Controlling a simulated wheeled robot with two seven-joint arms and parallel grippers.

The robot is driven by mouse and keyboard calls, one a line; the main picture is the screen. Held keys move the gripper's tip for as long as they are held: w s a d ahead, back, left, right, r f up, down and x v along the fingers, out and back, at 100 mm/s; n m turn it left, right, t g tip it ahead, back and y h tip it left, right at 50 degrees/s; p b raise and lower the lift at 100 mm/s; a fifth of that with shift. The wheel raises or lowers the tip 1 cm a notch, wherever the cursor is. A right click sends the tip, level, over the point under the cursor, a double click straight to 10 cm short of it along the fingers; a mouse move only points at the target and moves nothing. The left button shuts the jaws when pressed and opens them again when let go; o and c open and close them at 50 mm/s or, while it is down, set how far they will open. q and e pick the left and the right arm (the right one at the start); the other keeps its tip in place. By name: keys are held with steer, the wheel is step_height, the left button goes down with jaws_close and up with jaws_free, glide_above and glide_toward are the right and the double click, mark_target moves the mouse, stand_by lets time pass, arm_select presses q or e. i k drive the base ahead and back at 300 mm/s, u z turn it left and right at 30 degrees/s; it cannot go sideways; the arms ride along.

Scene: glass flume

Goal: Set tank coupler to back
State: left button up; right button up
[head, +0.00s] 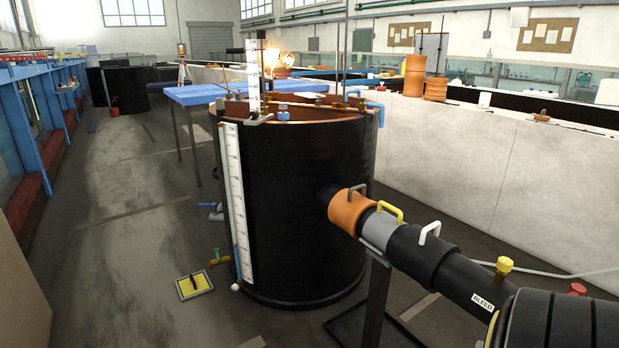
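A large black cylindrical tank (290,215) stands upright mid-view. A pipe line runs from its right side toward the lower right. Nearest the tank is an orange collar (352,210) with a dull grey-brown handle (358,188). Beside it is a grey section (379,230), with a yellow handle (391,210) above. Then comes a wider black sleeve (415,254) with a white handle (429,230). I cannot tell which of these is the tank coupler; no label names it. Neither of my grippers shows, and nothing touches the handles.
A yellow knob (504,265) and a "BLEED" label (483,302) sit on the black pipe. A ribbed black body (560,325) fills the lower right corner. A dark stand (375,300) supports the pipe.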

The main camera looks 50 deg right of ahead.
mark_target(344, 210)
steer(key=z, duration=0.8)
steer(key=i, duration=1.4)
steer(key=z, duration=1.25)
